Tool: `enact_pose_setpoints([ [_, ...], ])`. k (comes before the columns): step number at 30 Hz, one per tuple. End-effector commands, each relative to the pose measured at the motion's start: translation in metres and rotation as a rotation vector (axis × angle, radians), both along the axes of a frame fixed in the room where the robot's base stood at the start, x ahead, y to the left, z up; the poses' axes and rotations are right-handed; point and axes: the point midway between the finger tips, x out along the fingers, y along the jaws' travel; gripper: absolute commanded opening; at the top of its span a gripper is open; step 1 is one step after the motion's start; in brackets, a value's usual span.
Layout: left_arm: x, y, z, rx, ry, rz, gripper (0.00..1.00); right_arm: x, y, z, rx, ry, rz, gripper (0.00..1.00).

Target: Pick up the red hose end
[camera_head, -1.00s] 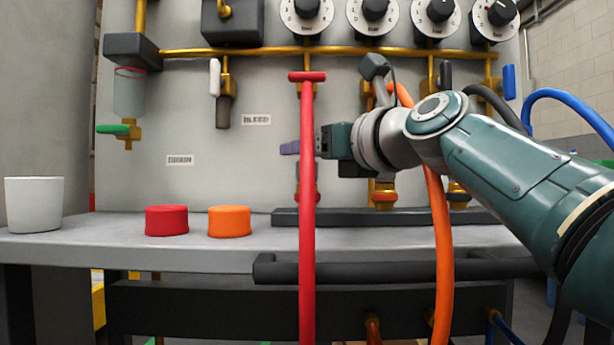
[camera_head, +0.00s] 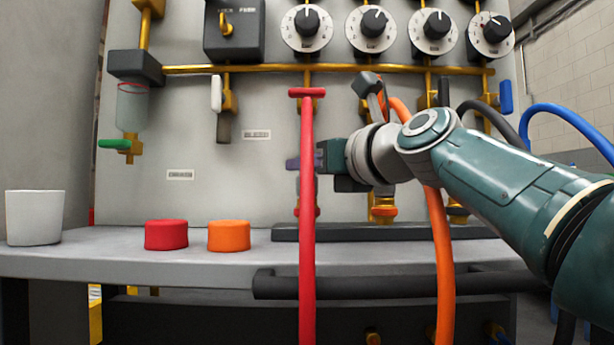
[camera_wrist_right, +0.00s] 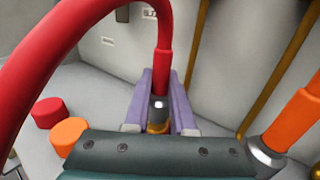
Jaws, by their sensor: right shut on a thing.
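The red hose (camera_head: 307,230) runs up the middle of the head view in front of the panel. In the right wrist view the hose (camera_wrist_right: 60,60) arches over and comes down to the red hose end (camera_wrist_right: 162,75), which has a metal collar. My right gripper (camera_wrist_right: 160,102) has its purple fingers on both sides of this end and is shut on it. A brass fitting shows directly below the collar; I cannot tell whether they are joined. In the head view the right gripper (camera_head: 293,163) is partly hidden behind the hose. My left gripper is not in view.
An orange hose (camera_head: 440,250) hangs to the right, close to my right arm. Red (camera_head: 166,235) and orange (camera_head: 229,236) caps and a white cup (camera_head: 35,218) stand on the grey shelf (camera_head: 110,255). Dials and brass pipes (camera_head: 400,70) line the panel above.

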Motion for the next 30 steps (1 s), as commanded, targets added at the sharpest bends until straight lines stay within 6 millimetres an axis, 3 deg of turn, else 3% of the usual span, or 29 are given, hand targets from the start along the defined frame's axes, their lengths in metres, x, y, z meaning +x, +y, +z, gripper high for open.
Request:
enact_pose_setpoints([
  [18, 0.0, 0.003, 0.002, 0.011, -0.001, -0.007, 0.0, 0.0, 0.0, 0.002, 0.001, -0.001, -0.001, 0.0],
  [23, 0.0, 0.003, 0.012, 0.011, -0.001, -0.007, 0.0, 0.0, 0.0, 0.015, 0.001, -0.002, 0.0, 0.0],
  [28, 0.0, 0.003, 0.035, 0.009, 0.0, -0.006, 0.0, 0.0, 0.001, 0.044, 0.002, -0.002, 0.001, 0.0],
  [30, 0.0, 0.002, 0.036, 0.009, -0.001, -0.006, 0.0, -0.005, -0.004, 0.038, 0.003, -0.001, 0.0, 0.0],
])
